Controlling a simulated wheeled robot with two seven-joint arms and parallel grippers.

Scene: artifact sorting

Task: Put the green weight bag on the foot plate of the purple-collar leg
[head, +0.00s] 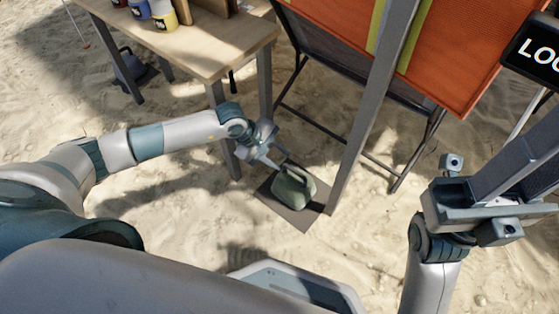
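The green weight bag (298,190) sits upright on a dark square foot plate (300,220) at the bottom of a grey leg (362,110). No purple collar shows on the part of this leg in view. My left gripper (276,163) reaches down from the left to the bag's handle at its upper left. Its fingers overlap the handle in this view, so I cannot tell whether they grip it. My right gripper (484,205) is at the right, well away from the bag. Its fingers run toward the right edge, and their opening is unclear.
A wooden table (200,50) with several small pots (163,20) stands at upper left, one leg close to the foot plate. A black sign (540,45) is at upper right. Open sand lies in front.

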